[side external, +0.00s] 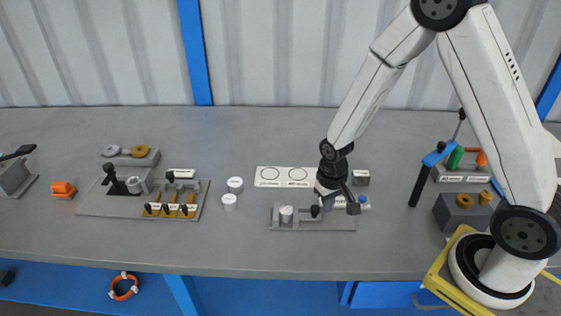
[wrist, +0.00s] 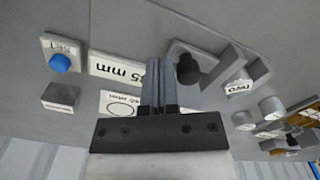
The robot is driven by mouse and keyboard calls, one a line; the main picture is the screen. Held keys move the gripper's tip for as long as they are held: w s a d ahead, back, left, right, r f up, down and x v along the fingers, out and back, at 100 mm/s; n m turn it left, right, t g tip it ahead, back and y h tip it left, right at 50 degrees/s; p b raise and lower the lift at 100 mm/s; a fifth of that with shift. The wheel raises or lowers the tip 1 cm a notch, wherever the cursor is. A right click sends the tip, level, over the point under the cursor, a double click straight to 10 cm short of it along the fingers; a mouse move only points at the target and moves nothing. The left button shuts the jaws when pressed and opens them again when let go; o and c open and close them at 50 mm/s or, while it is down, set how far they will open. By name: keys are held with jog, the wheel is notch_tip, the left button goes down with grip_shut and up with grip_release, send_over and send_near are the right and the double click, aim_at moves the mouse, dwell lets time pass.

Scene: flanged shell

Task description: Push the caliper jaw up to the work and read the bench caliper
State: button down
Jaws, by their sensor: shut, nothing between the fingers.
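The bench caliper (side external: 335,222) is a grey plate near the front of the bench. A pale cylinder (side external: 286,214) stands at its left part; in the wrist view, the piece labelled "TWO" (wrist: 238,89) sits between grey blocks. A black knob (side external: 315,211) stands on the caliper to the cylinder's right, and shows beside my fingers in the wrist view (wrist: 188,69). My gripper (side external: 350,202) is shut and empty, low over the plate right of the knob. A readout ending in "5 mm" (wrist: 119,69) is partly hidden by my fingers. A blue SET button (wrist: 60,63) stands beside it.
A white card with two circles (side external: 284,177) lies behind the caliper, with a small grey block (side external: 361,178) to its right. A blue-topped stand (side external: 433,160) is at right.

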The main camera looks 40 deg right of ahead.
notch_tip(320, 180, up, 6)
jog(key=shift+f, duration=0.2)
dwell(0.7)
jog(key=s+r+n+t, duration=0.2)
jog(key=s+r+n, duration=0.1)
jog(key=s+r, duration=0.3)
jog(key=shift+s+a+r+t, duration=0.3)
jog(key=shift+s+a, duration=0.1)
dwell(0.3)
